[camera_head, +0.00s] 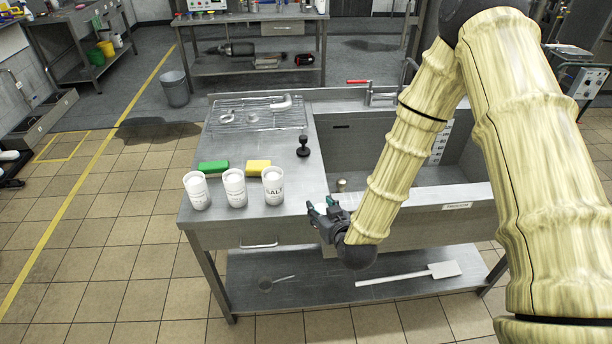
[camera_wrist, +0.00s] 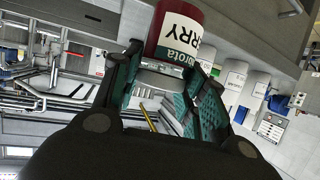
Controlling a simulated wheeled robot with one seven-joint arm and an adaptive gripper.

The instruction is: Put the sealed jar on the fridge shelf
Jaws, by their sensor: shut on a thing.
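The jar (camera_wrist: 180,30) shows in the wrist view, red with a white label reading in part "RRY" and a green band of small print. A grey, lid-like part (camera_wrist: 163,68) of it lies between my teal finger pads. My gripper (camera_wrist: 168,72) is shut on it. In the head view my gripper (camera_head: 322,212) is at the front edge of the steel sink table; I cannot make out the jar there. No fridge or fridge shelf can be recognised in either view.
Three white tubs (camera_head: 234,188), a green sponge (camera_head: 213,167), a yellow sponge (camera_head: 258,167) and a black stamp-like tool (camera_head: 303,147) stand on the table (camera_head: 295,190). A wire rack (camera_head: 258,114) is behind. The sink basin (camera_head: 400,165) is right. Tiled floor (camera_head: 110,235) is open at left.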

